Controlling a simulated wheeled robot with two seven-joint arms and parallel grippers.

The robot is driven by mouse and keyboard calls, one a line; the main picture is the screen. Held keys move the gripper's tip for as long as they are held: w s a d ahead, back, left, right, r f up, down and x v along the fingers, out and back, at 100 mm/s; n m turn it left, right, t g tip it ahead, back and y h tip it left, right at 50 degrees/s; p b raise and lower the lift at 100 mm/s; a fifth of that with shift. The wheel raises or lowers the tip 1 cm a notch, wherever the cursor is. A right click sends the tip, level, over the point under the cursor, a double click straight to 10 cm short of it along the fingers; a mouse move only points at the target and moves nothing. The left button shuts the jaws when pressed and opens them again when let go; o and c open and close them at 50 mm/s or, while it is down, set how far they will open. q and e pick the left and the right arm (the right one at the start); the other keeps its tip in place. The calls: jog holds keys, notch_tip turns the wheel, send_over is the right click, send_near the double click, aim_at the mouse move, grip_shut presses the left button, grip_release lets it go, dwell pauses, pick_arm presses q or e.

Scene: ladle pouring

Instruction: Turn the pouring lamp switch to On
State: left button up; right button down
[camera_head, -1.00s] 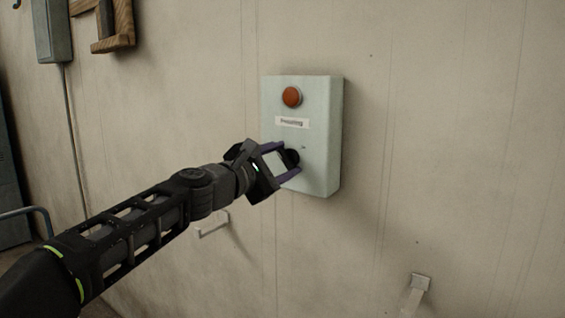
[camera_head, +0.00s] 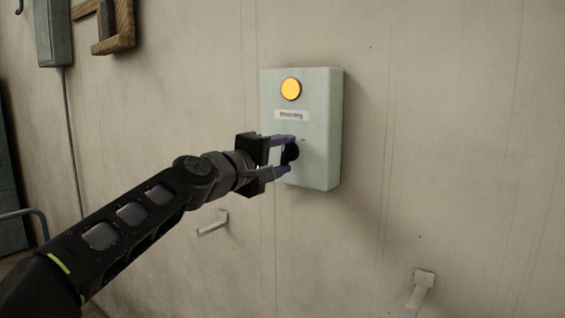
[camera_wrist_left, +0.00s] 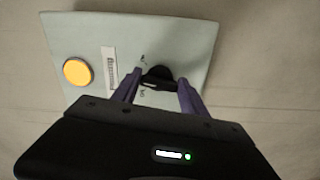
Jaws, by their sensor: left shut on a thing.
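A pale green switch box (camera_head: 322,150) is fixed to the wall. Its round lamp (camera_head: 291,89) at the top glows yellow, with a small white label below it. The black rotary switch knob (camera_head: 291,153) sits low on the box's front. My left gripper (camera_head: 288,155) is shut on the knob, one purple finger on each side. In the left wrist view the knob (camera_wrist_left: 158,76) lies between the fingertips, and the lit lamp (camera_wrist_left: 77,72) shows at the left. My right gripper is not in view.
A grey box (camera_head: 52,35) and a wooden frame (camera_head: 118,28) hang on the wall at upper left. Metal brackets (camera_head: 421,285) stick out low on the wall. A blue-grey rail shows at the left edge. The wall right of the switch box is clear.

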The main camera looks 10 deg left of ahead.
pick_arm(q)
jog(key=m+b, duration=0.2)
jog(key=m, duration=0.1)
jog(key=shift+f+m, duration=0.3)
jog(key=shift+m+b, duration=0.75)
jog(key=shift+m, duration=1.05)
jog(key=o, duration=1.4)
jog(key=shift+r, duration=0.1)
jog(key=shift+a, duration=0.1)
